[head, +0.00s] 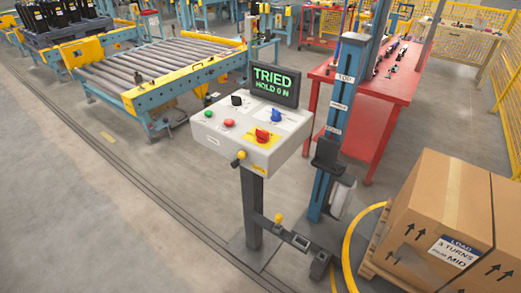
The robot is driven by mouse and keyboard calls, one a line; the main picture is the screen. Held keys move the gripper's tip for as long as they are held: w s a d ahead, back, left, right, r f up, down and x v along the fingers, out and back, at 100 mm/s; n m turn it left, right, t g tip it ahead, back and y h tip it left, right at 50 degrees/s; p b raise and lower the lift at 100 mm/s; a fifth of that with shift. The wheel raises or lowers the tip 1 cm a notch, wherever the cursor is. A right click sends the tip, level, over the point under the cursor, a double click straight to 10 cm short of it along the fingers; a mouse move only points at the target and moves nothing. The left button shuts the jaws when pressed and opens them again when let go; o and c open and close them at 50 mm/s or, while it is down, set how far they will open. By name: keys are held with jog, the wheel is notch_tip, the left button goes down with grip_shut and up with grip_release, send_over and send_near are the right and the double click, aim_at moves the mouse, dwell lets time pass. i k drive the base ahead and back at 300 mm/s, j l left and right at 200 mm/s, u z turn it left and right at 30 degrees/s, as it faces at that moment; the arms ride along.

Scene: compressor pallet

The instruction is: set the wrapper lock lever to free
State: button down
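The wrapper's control box (226,143) stands on a dark post in the middle of the head view. A short lever with a yellow knob (240,156) sticks out of its front face. A second yellow-knobbed lever (278,218) stands low on the dark base bar between the post and the blue mast (329,119). I cannot tell which one is the lock lever, and no lock or free mark is readable. The screen (274,85) on the box reads "TRIED HOLD 0 N". My gripper is not in view.
The box top carries a green button, a red button, a black switch, a blue knob (276,115) and a red knob (263,135) on yellow. Cartons (430,215) stand at right beside a yellow curved rail (350,250). A roller conveyor (155,70) stands behind left. Floor at front left is clear.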

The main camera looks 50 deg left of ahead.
aim_at(242, 155)
jog(key=u, duration=2.05)
jog(key=z, duration=0.4)
jog(key=i+j+z, duration=0.3)
jog(key=j+z, duration=0.3)
jog(key=i+j+z, duration=0.1)
jog(key=j+z, duration=0.2)
jog(key=j, duration=0.25)
jog(key=i+j, duration=0.1)
jog(key=j, duration=0.65)
jog(key=i+j+z, duration=0.1)
jog(key=j, duration=0.6)
jog(key=i+j+z, duration=0.1)
jog(key=j, duration=0.65)
jog(key=k+j+u, duration=0.2)
jog(key=j, duration=0.15)
